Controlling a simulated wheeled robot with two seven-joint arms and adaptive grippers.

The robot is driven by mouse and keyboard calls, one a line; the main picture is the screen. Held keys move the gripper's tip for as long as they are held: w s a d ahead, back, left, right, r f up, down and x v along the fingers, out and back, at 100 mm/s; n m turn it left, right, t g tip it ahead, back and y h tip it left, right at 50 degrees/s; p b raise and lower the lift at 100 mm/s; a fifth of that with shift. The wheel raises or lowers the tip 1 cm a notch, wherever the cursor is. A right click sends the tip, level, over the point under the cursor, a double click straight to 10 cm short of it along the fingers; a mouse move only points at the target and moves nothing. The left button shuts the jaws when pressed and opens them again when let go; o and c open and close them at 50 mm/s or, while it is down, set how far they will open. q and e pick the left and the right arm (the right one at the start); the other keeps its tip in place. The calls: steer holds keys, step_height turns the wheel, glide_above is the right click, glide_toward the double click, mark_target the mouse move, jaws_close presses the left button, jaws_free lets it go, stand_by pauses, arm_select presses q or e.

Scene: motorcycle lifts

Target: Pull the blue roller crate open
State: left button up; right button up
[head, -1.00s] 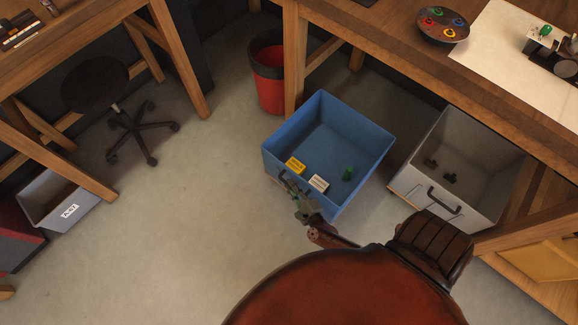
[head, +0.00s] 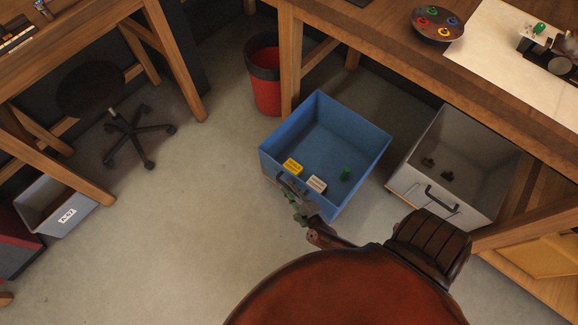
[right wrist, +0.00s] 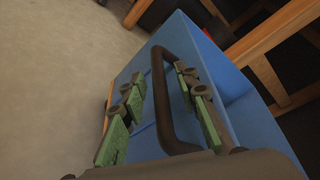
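The blue roller crate (head: 350,140) stands on the floor, out in front of the right-hand workbench. Its dark handle (right wrist: 160,90) is on the near face, and it also shows in the head view (head: 290,184). Inside lie a yellow box (head: 292,167), a white box (head: 316,184) and a green item (head: 346,174). My right gripper (head: 296,207) is at the handle. In the right wrist view, its green-padded fingers (right wrist: 160,120) are apart, one on each side of the handle bar; I see no clear contact. My left gripper is out of view.
A grey crate (head: 405,182) with a dark handle stands close to the right. A red and black bin (head: 266,85) stands behind, near the bench leg (head: 289,60). A swivel stool (head: 92,90) and another grey crate (head: 45,222) are left. The floor (head: 200,190) left of the blue crate is clear.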

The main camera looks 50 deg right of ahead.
steer(key=v, duration=1.1)
steer(key=shift+s, duration=0.3)
steer(key=shift+r, duration=0.15)
steer(key=shift+a, duration=0.15)
